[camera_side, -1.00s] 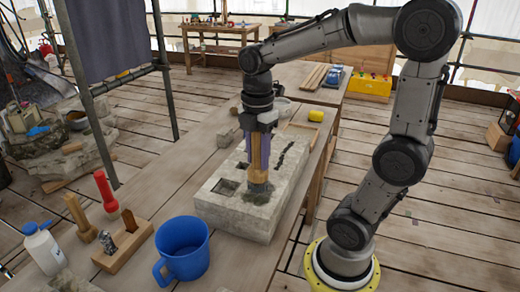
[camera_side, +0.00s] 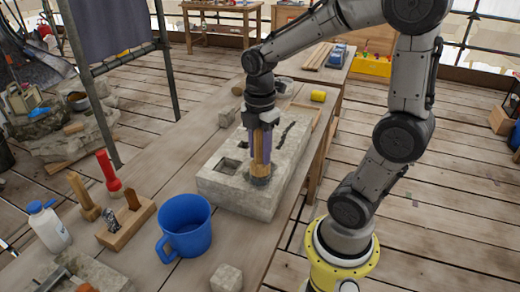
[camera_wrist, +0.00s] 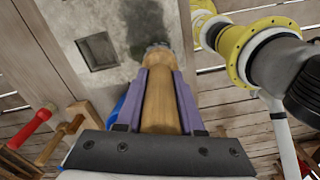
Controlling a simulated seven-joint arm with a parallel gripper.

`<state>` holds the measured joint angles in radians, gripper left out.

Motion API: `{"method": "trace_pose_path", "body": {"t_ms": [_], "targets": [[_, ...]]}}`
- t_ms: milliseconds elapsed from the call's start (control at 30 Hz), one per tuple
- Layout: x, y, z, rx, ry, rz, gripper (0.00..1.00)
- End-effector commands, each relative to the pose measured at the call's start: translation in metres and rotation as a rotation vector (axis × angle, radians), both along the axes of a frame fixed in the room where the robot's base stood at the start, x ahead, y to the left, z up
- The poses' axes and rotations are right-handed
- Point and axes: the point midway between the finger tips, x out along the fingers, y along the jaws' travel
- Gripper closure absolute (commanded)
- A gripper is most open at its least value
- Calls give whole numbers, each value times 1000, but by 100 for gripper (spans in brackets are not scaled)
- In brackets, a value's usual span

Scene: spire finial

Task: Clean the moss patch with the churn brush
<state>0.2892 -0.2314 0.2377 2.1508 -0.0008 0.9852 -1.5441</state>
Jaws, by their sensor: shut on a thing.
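My gripper (camera_side: 262,135) is shut on the wooden handle of the churn brush (camera_side: 261,152). The brush is upright, its dark head down at the top face of the pale stone block (camera_side: 235,198). The moss patch (camera_side: 250,179) is a dark green stain around the brush head, partly hidden by it. In the wrist view, the brush handle (camera_wrist: 160,105) lies between the purple fingers (camera_wrist: 160,112), and the moss patch (camera_wrist: 144,22) shows beyond and left of the head. Whether the bristles press on the stone is hard to tell.
The block has a square recess (camera_side: 229,166) and black streaks. A blue mug (camera_side: 186,226), a wooden holder (camera_side: 126,222), a red torch (camera_side: 108,172) and a white bottle (camera_side: 48,227) stand left of it. A small stone cube (camera_side: 227,278) is in front.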

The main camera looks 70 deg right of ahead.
Motion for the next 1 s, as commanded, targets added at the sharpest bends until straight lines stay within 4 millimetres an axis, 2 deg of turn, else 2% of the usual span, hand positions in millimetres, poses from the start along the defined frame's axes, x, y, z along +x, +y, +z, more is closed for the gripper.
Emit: {"method": "trace_pose_path", "body": {"t_ms": [1000], "targets": [[1, 0, -14, 0, -1, 0, 100]]}}
